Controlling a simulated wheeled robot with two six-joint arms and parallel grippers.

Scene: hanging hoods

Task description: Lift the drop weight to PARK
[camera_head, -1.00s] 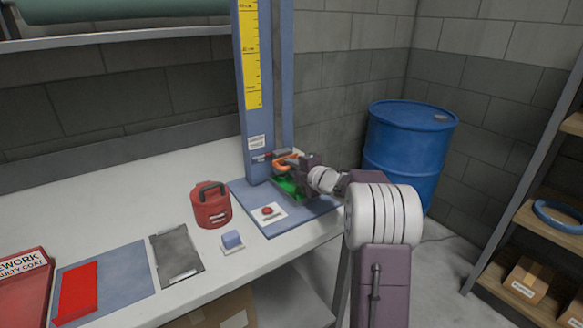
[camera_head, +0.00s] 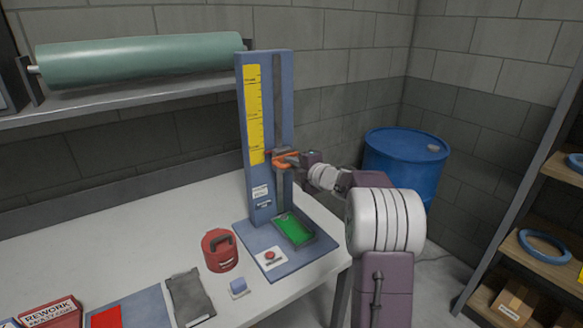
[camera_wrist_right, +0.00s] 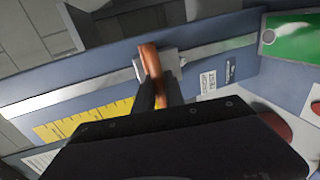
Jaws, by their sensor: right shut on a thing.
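The blue drop tower (camera_head: 245,90) stands on the bench with a yellow scale (camera_head: 254,115) on its front. The drop weight's orange handle (camera_head: 286,162) is on the tower's rail, level with the lower part of the scale. My right gripper (camera_head: 297,160) is shut on this handle from the right. In the right wrist view the orange handle (camera_wrist_right: 150,60) sits between my dark fingers (camera_wrist_right: 160,92), over the bright rail. The green plate (camera_head: 295,229) lies on the tower's base, clear below the weight. The scale's lettering is too small to read. My left gripper is out of view.
A blue drum (camera_head: 403,165) stands behind my right arm. A green roll (camera_head: 140,60) lies on the shelf above.

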